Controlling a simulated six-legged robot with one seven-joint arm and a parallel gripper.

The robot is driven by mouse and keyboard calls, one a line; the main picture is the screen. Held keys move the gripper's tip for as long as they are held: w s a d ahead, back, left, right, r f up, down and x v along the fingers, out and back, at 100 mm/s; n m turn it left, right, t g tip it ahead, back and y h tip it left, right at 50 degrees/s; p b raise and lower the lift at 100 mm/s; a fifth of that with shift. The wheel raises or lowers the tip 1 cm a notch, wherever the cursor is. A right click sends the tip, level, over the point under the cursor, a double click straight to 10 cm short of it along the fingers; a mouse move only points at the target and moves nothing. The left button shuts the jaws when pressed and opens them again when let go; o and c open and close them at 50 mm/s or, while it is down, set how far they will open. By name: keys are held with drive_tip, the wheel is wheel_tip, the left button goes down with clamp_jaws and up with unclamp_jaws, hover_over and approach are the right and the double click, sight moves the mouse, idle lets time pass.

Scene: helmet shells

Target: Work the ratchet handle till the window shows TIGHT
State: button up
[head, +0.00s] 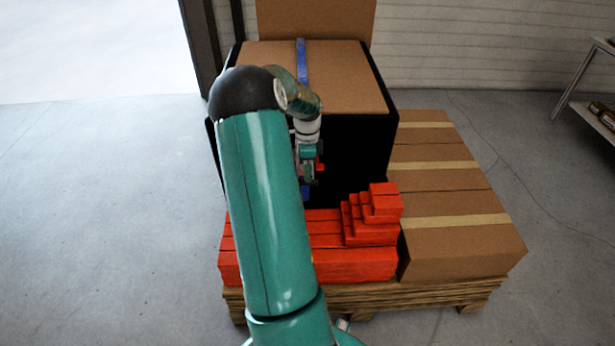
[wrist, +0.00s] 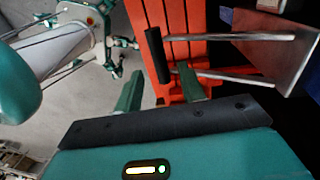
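The ratchet handle shows in the wrist view as a black grip bar (wrist: 157,55) across two metal rods that run right to a metal bracket (wrist: 285,52). My gripper (wrist: 160,78) is open, its two green fingers apart. The grip bar's lower end appears between the fingertips, closer to the right one; I cannot tell whether they touch. In the head view my gripper (head: 308,178) hangs in front of the black-sided load, and the handle is too small to make out. A blue strap (head: 301,62) runs over the load. No window or TIGHT mark is readable.
A large carton (head: 350,75) with black sides stands on a wooden pallet (head: 370,296). Orange-red slats and stepped blocks (head: 350,262) lie low in front, below my gripper. Taped cartons (head: 455,190) stand to the right. A shelf (head: 590,115) is at far right; open floor lies left.

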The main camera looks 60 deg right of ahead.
drive_tip(key=shift+a+f, duration=0.2)
drive_tip(key=shift+f, duration=1.35)
clamp_jaws()
